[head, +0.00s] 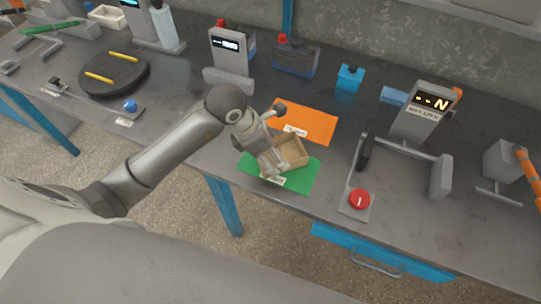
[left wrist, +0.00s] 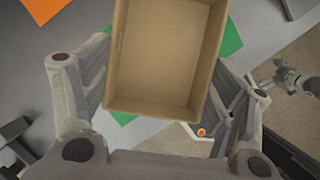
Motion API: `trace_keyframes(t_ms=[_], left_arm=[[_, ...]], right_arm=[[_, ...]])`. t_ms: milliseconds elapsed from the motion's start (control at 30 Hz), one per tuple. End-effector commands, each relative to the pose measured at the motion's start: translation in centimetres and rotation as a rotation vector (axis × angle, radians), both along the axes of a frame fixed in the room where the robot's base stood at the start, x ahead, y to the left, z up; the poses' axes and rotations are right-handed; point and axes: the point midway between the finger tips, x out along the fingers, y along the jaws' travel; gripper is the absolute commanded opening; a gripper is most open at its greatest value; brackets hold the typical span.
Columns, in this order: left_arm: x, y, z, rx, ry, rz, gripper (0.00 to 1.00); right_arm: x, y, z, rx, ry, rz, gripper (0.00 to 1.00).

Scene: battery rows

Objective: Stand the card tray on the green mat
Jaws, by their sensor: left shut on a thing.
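The card tray (head: 291,148) is a tan, open box. My left gripper (head: 275,163) is shut on it, with the arm reaching in from the left. In the left wrist view the tray (left wrist: 165,55) lies between the fingers, open side facing the camera, and looks empty. The green mat (head: 305,176) is beneath the tray and partly hidden by it and the gripper; green (left wrist: 232,40) shows on both sides of the tray. I cannot tell whether the tray touches the mat. A small grey jointed part at the right of the wrist view looks like my right gripper (left wrist: 272,78); its jaws are unclear.
An orange mat (head: 310,122) lies just behind the green one. A stand with a red button (head: 359,198) and a lit display (head: 425,110) stands to the right. A blue box (head: 350,77) and a dark battery (head: 296,60) are behind. A black disc (head: 115,74) is at left.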

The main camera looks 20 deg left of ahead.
Motion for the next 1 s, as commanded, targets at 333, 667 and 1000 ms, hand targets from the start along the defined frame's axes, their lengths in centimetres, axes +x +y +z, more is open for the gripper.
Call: trace_keyframes(t_ms=[333, 667, 1000], left_arm=[[0.1, 0.2, -3.3, 0.001, 0.001, 0.000, 0.60], [0.1, 0.1, -3.3, 0.001, 0.001, 0.000, 0.96], [0.1, 0.1, -3.3, 0.001, 0.001, 0.000, 1.00]], right_arm=[[0.0, 0.7, 1.1, 0.008, 0.001, 0.000, 1.00], [-0.1, 0.6, 1.0, 0.007, 0.001, 0.001, 1.00], [-0.1, 0.1, 1.0, 0.002, 0.001, 0.002, 1.00]])
